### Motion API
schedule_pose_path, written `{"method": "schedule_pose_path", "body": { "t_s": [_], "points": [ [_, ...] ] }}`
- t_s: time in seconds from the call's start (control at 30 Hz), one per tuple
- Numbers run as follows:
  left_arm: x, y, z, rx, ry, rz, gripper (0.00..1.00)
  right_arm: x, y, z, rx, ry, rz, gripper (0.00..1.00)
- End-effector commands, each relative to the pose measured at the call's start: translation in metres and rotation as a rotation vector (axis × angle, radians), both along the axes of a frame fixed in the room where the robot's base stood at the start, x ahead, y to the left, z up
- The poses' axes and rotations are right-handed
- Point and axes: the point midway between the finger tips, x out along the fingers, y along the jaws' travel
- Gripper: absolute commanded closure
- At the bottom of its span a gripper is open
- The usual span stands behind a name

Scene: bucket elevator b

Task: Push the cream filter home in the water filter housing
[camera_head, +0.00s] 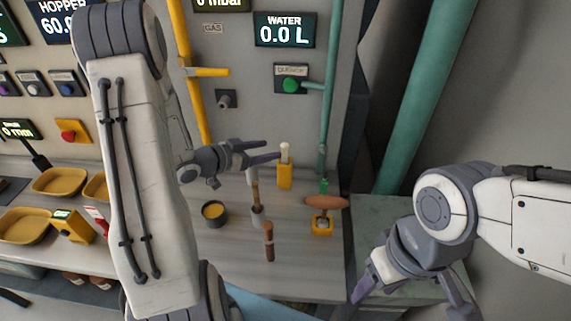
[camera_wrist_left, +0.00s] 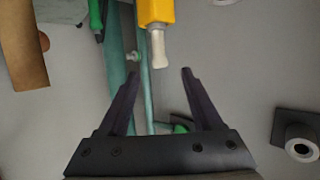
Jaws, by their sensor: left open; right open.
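The cream filter (camera_head: 284,151) stands upright out of the top of the yellow water filter housing (camera_head: 285,177), with a good length still showing. In the left wrist view the filter (camera_wrist_left: 158,48) projects from the yellow housing (camera_wrist_left: 155,11), its free end near the space between my fingertips. My left gripper (camera_head: 271,150) is open and empty, just left of the filter in the head view; whether it touches the filter I cannot tell. My right gripper (camera_head: 412,300) is open and empty, low on the right, away from the housing.
A yellow pipe (camera_head: 185,70) is at the left.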

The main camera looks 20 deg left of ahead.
Motion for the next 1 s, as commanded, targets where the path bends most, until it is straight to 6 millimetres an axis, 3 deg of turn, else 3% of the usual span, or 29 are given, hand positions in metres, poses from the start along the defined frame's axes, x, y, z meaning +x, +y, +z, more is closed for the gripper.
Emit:
{"method": "schedule_pose_path", "body": {
  "t_s": [0.53, 0.87, 1.0],
  "points": [
    [0.055, -0.032, -0.018, 0.002, 0.002, -0.001, 0.34, 0.000, 0.000, 0.026, 0.000, 0.000, -0.001, 0.41],
    [0.061, -0.034, -0.022, 0.002, 0.001, 0.002, 0.34, 0.000, 0.000, 0.026, 0.000, 0.000, -0.001, 0.41],
    [0.061, -0.034, -0.022, 0.002, 0.001, 0.002, 0.84, 0.000, 0.000, 0.026, 0.000, 0.000, -0.001, 0.41]
  ]
}}
